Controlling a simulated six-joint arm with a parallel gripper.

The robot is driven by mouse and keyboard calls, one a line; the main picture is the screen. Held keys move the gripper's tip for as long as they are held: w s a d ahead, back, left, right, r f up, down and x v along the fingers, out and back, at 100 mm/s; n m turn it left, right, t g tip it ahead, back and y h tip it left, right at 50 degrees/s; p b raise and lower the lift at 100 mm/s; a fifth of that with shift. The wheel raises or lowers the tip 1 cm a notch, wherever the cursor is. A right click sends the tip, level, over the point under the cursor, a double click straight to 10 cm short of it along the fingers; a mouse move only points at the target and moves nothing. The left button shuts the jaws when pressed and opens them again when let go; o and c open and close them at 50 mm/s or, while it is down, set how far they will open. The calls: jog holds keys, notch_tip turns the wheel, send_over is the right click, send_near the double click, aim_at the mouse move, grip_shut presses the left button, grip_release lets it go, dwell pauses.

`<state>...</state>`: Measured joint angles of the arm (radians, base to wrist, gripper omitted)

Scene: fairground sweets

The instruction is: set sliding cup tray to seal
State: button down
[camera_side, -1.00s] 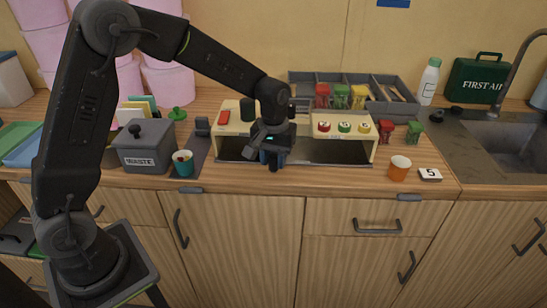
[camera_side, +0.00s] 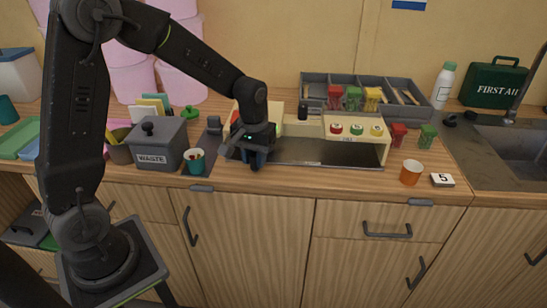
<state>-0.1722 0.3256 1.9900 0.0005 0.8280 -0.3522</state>
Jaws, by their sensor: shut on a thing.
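The cream sweets machine (camera_side: 357,153) stands on the counter, with a long open bay under its top. A dark rail bed (camera_side: 318,152) runs along the floor of the bay. My gripper (camera_side: 255,163) is at the left part of the bay, pointing down and low over the front. It is shut on a small dark blue piece (camera_side: 261,158), seemingly part of the sliding cup tray. The rest of the tray is hidden behind my gripper. Red, green and yellow round buttons or lids (camera_side: 356,129) sit on the right top; a label below them is too small to read.
A grey waste bin (camera_side: 158,150) and a teal cup (camera_side: 194,163) stand left of the machine. An orange cup (camera_side: 411,173) and a card marked 5 (camera_side: 442,180) are at the right. A grey divided rack (camera_side: 318,84) stands behind. The right part of the bay is clear.

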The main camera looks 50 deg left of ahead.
jog(key=shift+s+a, duration=0.2)
jog(key=c, duration=0.9)
grip_release()
notch_tip(320, 180, up, 14)
jog(key=s+d+m+t, duration=0.2)
jog(key=s+d+m, duration=0.1)
jog(key=s, duration=0.6)
jog(key=s+d+m+t, duration=0.3)
jog(key=s+d, duration=0.1)
jog(key=s, duration=0.5)
jog(key=shift+r+t, duration=0.3)
